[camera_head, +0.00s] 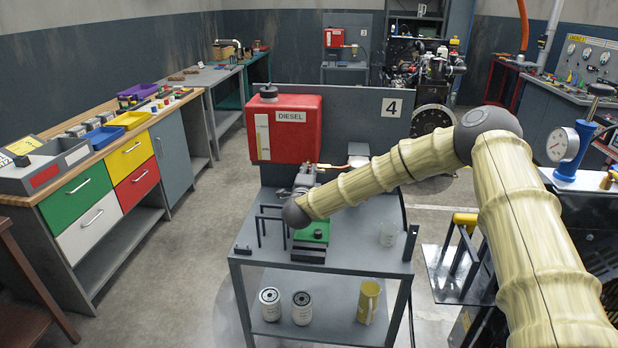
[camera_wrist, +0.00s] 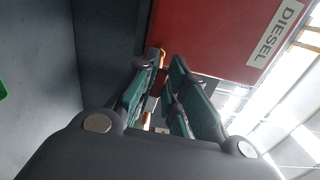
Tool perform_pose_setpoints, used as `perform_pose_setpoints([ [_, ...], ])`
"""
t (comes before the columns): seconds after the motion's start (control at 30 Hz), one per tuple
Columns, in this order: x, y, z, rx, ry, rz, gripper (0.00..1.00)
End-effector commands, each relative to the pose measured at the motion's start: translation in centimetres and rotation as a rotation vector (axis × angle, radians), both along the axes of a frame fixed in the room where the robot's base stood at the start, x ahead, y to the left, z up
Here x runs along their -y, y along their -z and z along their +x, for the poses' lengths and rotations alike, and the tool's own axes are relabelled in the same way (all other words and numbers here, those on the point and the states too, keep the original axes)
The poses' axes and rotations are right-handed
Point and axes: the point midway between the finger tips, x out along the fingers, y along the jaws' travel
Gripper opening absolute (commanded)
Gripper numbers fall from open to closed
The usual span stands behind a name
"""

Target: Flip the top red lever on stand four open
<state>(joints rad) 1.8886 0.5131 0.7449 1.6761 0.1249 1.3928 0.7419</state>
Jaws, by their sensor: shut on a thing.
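Stand four carries the number 4 sign (camera_head: 392,107) on its grey back panel and the red DIESEL tank (camera_head: 288,140). My gripper (camera_head: 308,178) is just below the tank, in front of the panel. In the wrist view, my gripper's two teal fingers (camera_wrist: 156,78) reach up beneath the tank (camera_wrist: 215,35). A narrow red piece, seemingly the top red lever (camera_wrist: 152,101), shows between the fingers, which are closed on it. A small brass-orange fitting (camera_wrist: 161,58) shows at the fingertips. Most of the lever is hidden by the fingers, so its angle cannot be told.
The stand's grey table (camera_head: 350,260) holds a green-based device (camera_head: 313,236) and a clear beaker (camera_head: 388,234) below my arm. A workbench with coloured drawers (camera_head: 105,200) is at left, with open floor between.

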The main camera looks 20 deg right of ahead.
Motion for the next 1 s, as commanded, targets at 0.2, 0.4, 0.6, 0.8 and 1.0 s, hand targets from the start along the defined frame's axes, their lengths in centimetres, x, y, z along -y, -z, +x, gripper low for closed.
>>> perform_pose_setpoints([
  [0.2, 0.0, 0.35, 0.02, -0.027, 0.0, -0.066, 0.0],
  [0.4, 0.01, 0.31, 0.01, -0.031, 0.0, -0.072, 0.0],
  [0.6, 0.03, 0.34, 0.01, -0.03, 0.0, -0.071, 0.28],
  [0.8, 0.03, 0.33, 0.0, -0.03, 0.0, -0.07, 0.35],
  [1.0, -0.06, 0.33, -0.19, -0.03, 0.0, -0.07, 0.35],
])
